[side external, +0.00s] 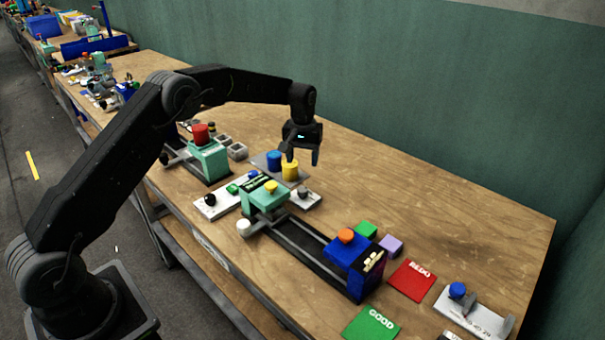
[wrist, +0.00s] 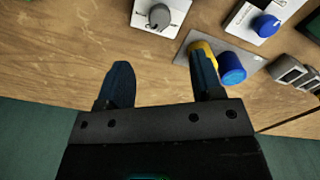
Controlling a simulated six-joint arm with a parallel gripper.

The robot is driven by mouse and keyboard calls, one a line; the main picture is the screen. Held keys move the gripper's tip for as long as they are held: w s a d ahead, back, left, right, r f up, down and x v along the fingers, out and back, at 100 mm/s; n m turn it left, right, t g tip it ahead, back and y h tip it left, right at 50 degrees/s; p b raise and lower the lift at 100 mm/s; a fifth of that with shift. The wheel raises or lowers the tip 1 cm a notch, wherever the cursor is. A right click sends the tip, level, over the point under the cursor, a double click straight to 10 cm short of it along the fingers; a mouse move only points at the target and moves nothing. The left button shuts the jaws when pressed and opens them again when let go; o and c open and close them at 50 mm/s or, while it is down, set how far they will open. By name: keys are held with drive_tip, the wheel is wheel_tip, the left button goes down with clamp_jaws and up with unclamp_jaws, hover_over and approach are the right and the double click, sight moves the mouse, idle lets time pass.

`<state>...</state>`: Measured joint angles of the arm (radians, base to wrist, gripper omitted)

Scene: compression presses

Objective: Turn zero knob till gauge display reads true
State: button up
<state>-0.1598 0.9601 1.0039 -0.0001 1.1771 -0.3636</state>
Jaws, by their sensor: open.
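In the wrist view a grey knob (wrist: 160,15) sits on a white plate with a label too small to read. A blue knob (wrist: 265,25) sits on another white plate to its right. Which one is the zero knob I cannot tell. In the side view the white plate with a dark knob (side external: 303,192) is partly behind the green press. A dark green panel with small lettering (side external: 264,181), possibly the gauge display, is beside it; its reading is illegible. My gripper (side external: 300,160) is open and empty above the table, near the yellow cylinder; it also shows in the wrist view (wrist: 160,62).
Yellow (side external: 290,170) and blue (side external: 274,160) cylinders stand on a grey plate by my gripper. The green press (side external: 263,200) and a blue block (side external: 355,265) are nearer the front. Red REDO (side external: 413,281) and green GOOD (side external: 371,324) pads lie right. The table's back right is clear.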

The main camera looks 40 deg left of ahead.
drive_tip(key=shift+r, duration=1.5)
drive_tip(key=n+t+h, duration=0.2)
drive_tip(key=n+h, duration=0.2)
drive_tip(key=n, duration=1.4)
approach(302, 189)
drive_tip(key=x, duration=0.9)
drive_tip(key=shift+d+f, duration=0.1)
drive_tip(key=c, duration=0.9)
